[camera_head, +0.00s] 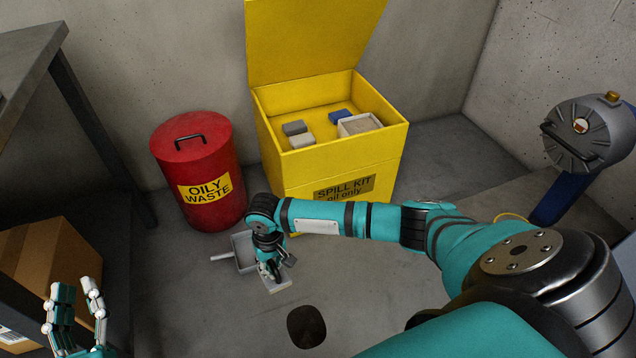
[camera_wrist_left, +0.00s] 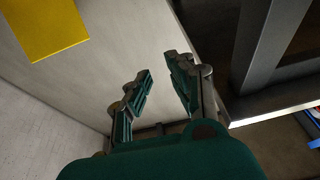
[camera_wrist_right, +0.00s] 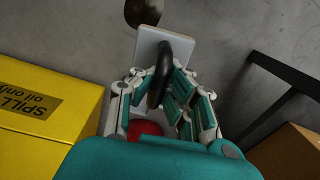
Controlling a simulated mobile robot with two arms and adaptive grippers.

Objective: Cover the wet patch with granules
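The dark wet patch (camera_head: 306,327) lies on the concrete floor, with no granules visible on it. It shows at the top of the right wrist view (camera_wrist_right: 143,10). My right gripper (camera_head: 270,268) is low over the floor, behind and left of the patch. Its fingers (camera_wrist_right: 163,88) close around the dark handle of a pale flat tool (camera_wrist_right: 150,48), seen below the gripper in the head view (camera_head: 278,285). A pale tray of what look like granules (camera_head: 358,125) sits inside the yellow spill kit (camera_head: 300,175). My left gripper (camera_head: 77,305) is open and empty, also in its wrist view (camera_wrist_left: 160,88).
A grey dustpan (camera_head: 243,250) with a pale handle lies beside my right gripper. A red oily-waste bin (camera_head: 195,150) stands behind. Grey, pale and blue blocks are in the kit. A cardboard box (camera_head: 50,255) is at left under a bench. The floor around the patch is clear.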

